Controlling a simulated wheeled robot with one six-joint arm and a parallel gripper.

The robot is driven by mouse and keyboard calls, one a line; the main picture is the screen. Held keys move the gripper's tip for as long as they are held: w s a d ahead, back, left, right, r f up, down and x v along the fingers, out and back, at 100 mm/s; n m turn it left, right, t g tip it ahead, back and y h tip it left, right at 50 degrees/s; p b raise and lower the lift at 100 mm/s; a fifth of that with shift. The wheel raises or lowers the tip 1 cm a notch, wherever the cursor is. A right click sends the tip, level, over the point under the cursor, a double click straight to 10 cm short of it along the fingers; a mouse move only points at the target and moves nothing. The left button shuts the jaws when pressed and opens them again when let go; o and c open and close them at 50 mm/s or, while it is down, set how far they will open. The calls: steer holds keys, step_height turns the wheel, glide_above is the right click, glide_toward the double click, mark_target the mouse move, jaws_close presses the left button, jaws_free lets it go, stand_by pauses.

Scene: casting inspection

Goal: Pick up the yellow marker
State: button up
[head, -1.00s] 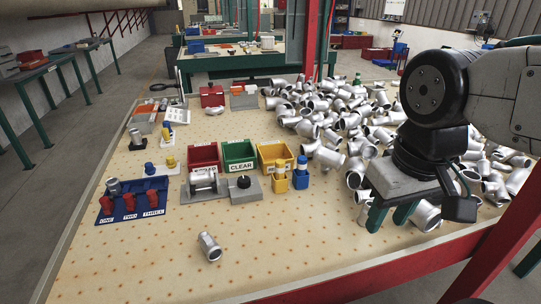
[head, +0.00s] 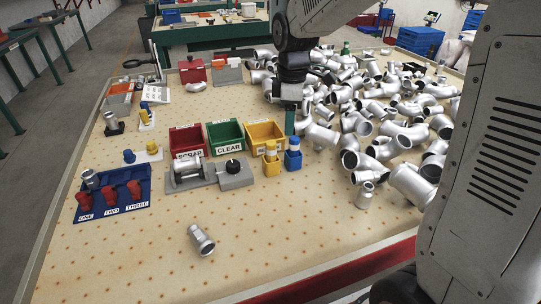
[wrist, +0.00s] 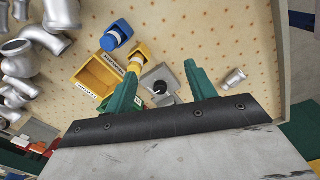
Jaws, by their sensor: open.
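The yellow marker (head: 271,162) stands upright in front of the yellow bin, just left of the blue marker (head: 293,156). In the wrist view the yellow marker (wrist: 139,56) lies beyond my left finger, which partly overlaps its lower end. The blue marker (wrist: 117,35) shows to its upper left there. My gripper (head: 291,118) hangs above and behind the two markers in the head view. In the wrist view my gripper (wrist: 160,70) has its two green fingers wide apart, with nothing held between them.
Red, green and yellow (head: 265,140) bins stand in a row behind the markers. A grey fixture with a black knob (head: 233,166) is left of the yellow marker. A heap of metal pipe fittings (head: 375,120) fills the right. One fitting (head: 201,240) lies on the clear front area.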

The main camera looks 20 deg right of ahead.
mark_target(271, 143)
steer(key=w+f+n, duration=0.1)
steer(key=w+f, duration=0.1)
steer(key=w+f+n, duration=0.1)
steer(key=w+f, duration=0.2)
steer(key=w+a+f+n, duration=0.1)
steer(key=w+f+n, duration=0.1)
steer(key=w+f, duration=0.1)
steer(key=shift+w, duration=0.1)
steer(key=f, duration=0.2)
steer(key=shift+w+f+n, duration=0.25)
steer(key=shift+f+n, duration=0.05)
steer(key=f, duration=0.5)
steer(key=shift+w+a+f, duration=0.3)
steer(key=shift+w+f, duration=0.05)
steer(key=c, duration=1)
